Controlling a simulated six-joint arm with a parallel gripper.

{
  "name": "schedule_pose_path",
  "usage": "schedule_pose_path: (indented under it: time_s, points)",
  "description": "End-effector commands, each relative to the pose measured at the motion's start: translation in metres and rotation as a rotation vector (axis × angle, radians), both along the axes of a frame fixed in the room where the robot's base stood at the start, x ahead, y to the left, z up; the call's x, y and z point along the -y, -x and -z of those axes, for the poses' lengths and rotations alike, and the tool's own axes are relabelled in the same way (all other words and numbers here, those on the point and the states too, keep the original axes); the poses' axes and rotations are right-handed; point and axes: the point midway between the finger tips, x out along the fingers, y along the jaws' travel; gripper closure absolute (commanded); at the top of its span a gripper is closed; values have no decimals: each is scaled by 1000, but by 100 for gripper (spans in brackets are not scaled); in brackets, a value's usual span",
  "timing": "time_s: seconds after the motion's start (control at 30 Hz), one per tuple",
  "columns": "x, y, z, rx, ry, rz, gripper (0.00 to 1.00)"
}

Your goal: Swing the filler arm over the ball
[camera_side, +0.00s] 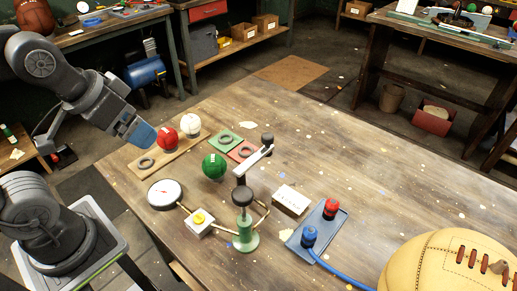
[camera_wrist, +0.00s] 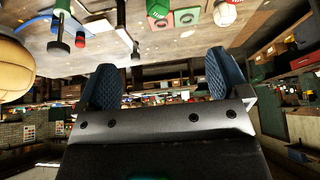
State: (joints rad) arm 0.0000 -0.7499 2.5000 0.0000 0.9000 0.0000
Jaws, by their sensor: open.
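The filler stand has a green base (camera_side: 243,236), a black knob on its post and a pale swing arm (camera_side: 254,159). The arm slants up and away to the right, ending in a black knob (camera_side: 267,138). The green ball (camera_side: 214,166) sits left of the arm, which is not above it. A red ball (camera_side: 166,138) and a white ball (camera_side: 190,124) sit on a wooden board. My gripper (camera_side: 140,134) is left of the red ball, above the table edge and apart from the filler. In the wrist view its blue fingers (camera_wrist: 162,84) are wide apart and empty.
A gauge (camera_side: 165,194), a yellow-button box (camera_side: 200,222), a white-topped box (camera_side: 291,200) and a blue tray (camera_side: 305,238) with red and blue fittings surround the stand. A large tan ball (camera_side: 430,270) fills the front right corner. The table's right side is clear.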

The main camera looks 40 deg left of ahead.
Motion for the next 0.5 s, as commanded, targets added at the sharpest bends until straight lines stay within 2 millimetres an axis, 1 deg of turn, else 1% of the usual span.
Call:
schedule_pose_path:
  time_s: [0.2,0.27,0.37,0.47,0.5]
  points:
    - [0,0,0,0,0,0,8]
    - [0,-1,-1,-1,0,1,13]
    - [2,-8,-6,-17,0,9,23]
    - [6,-26,-20,-55,-2,29,32]
    - [9,-37,-26,-77,-4,41,36]
